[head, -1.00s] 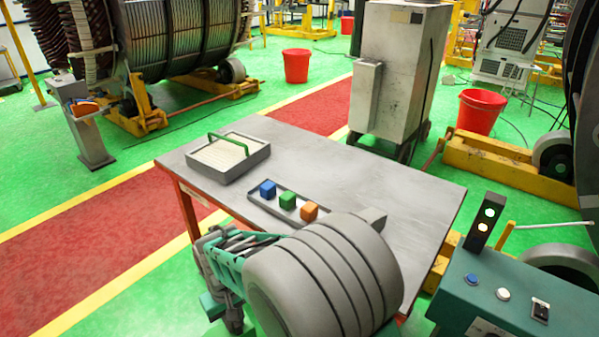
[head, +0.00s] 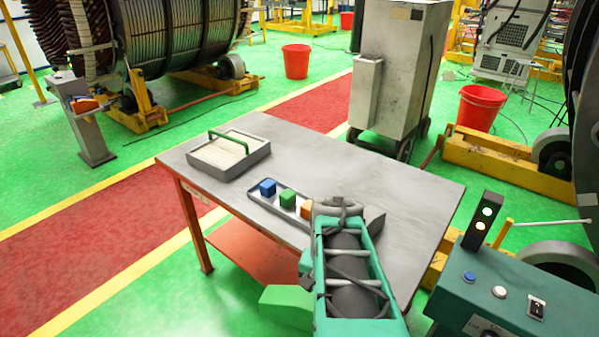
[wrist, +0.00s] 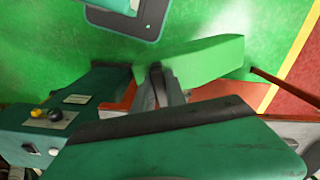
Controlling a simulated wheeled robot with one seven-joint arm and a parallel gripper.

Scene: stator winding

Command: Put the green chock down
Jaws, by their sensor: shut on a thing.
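The green chock (head: 287,302) is a bright green wedge-like block. In the head view it shows low in the picture, left of my arm and in front of the table. In the wrist view the chock (wrist: 208,60) reaches to the right from my gripper (wrist: 157,78), whose dark fingers are shut on its left end. Green floor shows behind it. I cannot tell how high it is above the floor. In the head view the fingers are mostly hidden by my arm.
A teal control console (head: 500,290) stands at right. Green floor (head: 190,300) is clear at lower left.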

